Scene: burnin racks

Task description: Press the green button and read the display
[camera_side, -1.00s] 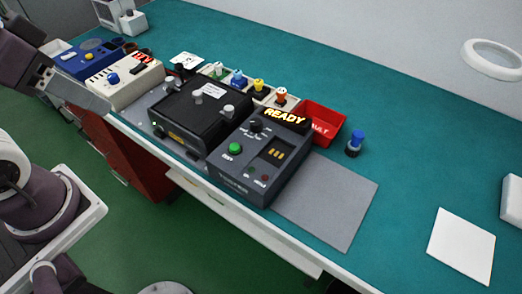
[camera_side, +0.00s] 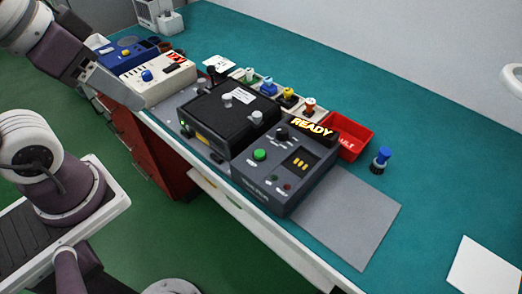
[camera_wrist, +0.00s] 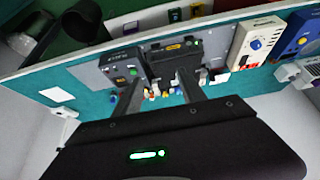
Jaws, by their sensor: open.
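The green button (camera_side: 260,155) is on the sloped face of a dark grey tester (camera_side: 282,206) on the bench. The display (camera_side: 312,127) at the tester's top edge shows READY in yellow letters. In the wrist view the tester (camera_wrist: 112,72) and its green button (camera_wrist: 133,71) appear beyond the fingers. My gripper (camera_wrist: 160,79) is open, with a gap between its two fingers and nothing held. In the side view, my gripper (camera_side: 115,92) is at the left, near the cream instrument and well apart from the button. Its fingertips are hard to make out there.
A black box (camera_side: 215,122) with knobs stands left of the tester. A cream instrument (camera_side: 160,84) and a blue unit (camera_side: 122,57) are farther left. A red bin (camera_side: 352,140) and a blue-topped item (camera_side: 381,160) are to the right. A grey mat (camera_side: 350,222) lies bare.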

